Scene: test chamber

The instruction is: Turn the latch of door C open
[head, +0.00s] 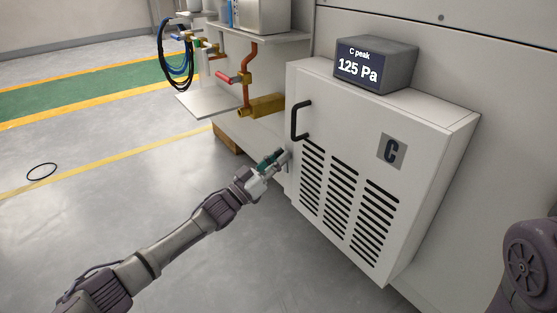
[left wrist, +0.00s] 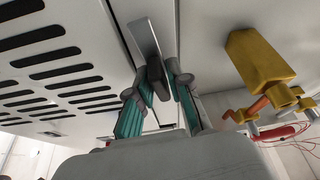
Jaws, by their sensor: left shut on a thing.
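Door C (head: 345,165) is a white panel with a dark C label, a black handle and rows of vent slots. It looks closed. Its latch (left wrist: 143,38) is a flat grey lever at the door's edge, with a dark part between my fingers. My left gripper (head: 279,158) is at the left edge of the door, below the handle. In the left wrist view, the green-padded fingers of my left gripper (left wrist: 160,82) are shut on the latch from both sides. The fingers hide part of it. My right gripper is out of view.
A grey display box (head: 375,64) reading "C peak 125 Pa" sits on the cabinet. Left of the door are a brass block (head: 262,106), copper pipes with a red-handled valve, and a grey shelf (head: 209,103). A black ring (head: 42,172) lies on the otherwise open floor.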

